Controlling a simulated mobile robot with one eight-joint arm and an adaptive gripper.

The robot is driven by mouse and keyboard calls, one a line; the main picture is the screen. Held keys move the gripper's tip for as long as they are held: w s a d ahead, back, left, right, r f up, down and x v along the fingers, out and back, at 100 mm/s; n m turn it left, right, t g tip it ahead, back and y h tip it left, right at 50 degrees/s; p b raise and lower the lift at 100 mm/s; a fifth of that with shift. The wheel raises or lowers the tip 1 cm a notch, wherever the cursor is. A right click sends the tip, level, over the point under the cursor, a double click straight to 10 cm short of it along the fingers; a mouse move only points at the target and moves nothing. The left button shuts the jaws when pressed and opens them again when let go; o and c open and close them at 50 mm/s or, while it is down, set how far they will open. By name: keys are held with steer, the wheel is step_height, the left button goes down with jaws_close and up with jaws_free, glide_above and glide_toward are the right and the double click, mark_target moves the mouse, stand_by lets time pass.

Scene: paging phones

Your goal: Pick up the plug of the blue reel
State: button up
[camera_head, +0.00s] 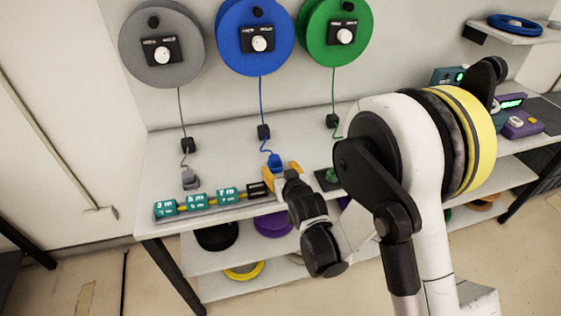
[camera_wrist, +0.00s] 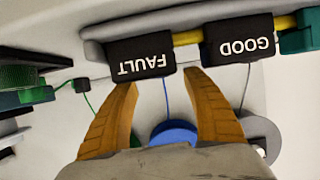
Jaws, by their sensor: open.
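The blue reel (camera_head: 240,50) hangs on the wall panel, and part of it shows in the wrist view (camera_wrist: 174,128). Its blue cord runs down through a small black block (camera_head: 263,132) to the blue plug (camera_head: 274,161) at the bench. My gripper (camera_head: 280,172) is just in front of the plug, at the bench's front edge. In the wrist view its two orange fingers (camera_wrist: 160,82) stand apart, with the blue cord in the gap. I cannot make out the plug in the wrist view, nor tell whether a finger touches it.
Black FAULT (camera_wrist: 140,60) and GOOD (camera_wrist: 237,40) blocks sit on a yellow rod close to my fingertips. Teal number blocks (camera_head: 196,201) line the bench front. A grey plug (camera_head: 190,180) lies left, and a green plug (camera_head: 331,175) right, partly hidden by my arm.

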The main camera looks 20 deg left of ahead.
mark_target(276, 161)
steer(key=b+x, duration=0.3)
steer(key=x, duration=0.4)
steer(key=shift+w+r, duration=0.15)
steer(key=shift+w, duration=0.1)
steer(key=shift+c, duration=0.2)
jaws_close()
